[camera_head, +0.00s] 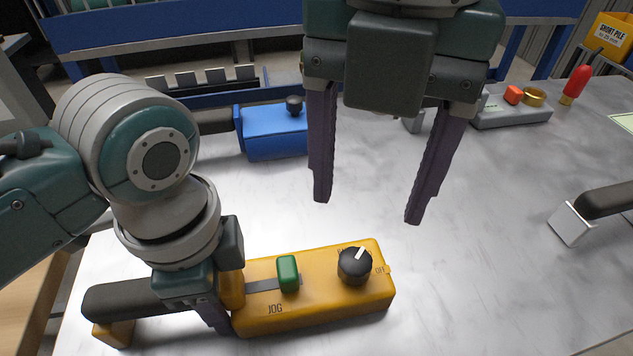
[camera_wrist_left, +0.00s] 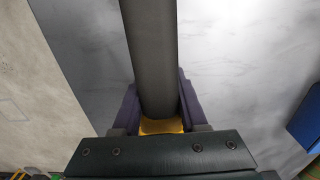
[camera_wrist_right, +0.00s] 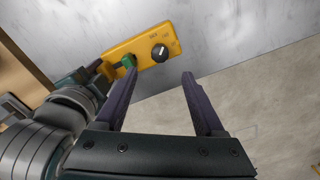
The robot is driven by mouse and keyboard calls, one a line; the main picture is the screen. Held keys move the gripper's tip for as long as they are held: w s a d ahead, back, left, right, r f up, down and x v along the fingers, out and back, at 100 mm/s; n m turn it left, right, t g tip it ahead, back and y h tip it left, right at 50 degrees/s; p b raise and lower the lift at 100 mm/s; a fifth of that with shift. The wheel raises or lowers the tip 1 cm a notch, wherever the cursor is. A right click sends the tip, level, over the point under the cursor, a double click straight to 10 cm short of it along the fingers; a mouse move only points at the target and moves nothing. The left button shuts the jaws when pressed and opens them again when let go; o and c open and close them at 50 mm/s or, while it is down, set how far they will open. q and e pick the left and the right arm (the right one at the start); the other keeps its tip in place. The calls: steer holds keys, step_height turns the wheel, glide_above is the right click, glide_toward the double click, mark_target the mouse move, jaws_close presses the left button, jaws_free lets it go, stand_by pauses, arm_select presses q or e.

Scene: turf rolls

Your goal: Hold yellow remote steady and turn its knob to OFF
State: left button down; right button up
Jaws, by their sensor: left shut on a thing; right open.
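The yellow remote (camera_head: 320,305) lies on the table at the lower middle of the head view, with a green slider marked JOG and a black handle at its left end. Its black knob (camera_head: 354,266) has a white pointer aimed up and slightly right; an OFF mark sits to its right. My left gripper (camera_head: 222,312) is shut around the handle (camera_wrist_left: 150,60) near the yellow body. My right gripper (camera_head: 367,210) is open and empty, above and behind the knob. The right wrist view shows the remote (camera_wrist_right: 120,47) and knob (camera_wrist_right: 160,53) beyond its fingers.
A blue device (camera_head: 272,132) with a black knob lies behind. A grey box (camera_head: 510,108) with an orange button and brass ring stands at the back right, near a red-handled object (camera_head: 576,84). A dark-handled tool (camera_head: 572,222) lies at right. The table between is clear.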

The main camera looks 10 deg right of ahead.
mark_target(356, 260)
step_height(356, 260, down, 10)
steer(key=n, duration=2.3)
steer(key=shift+n, duration=0.4)
steer(key=shift+c, duration=0.3)
steer(key=shift+r, duration=0.1)
jaws_close()
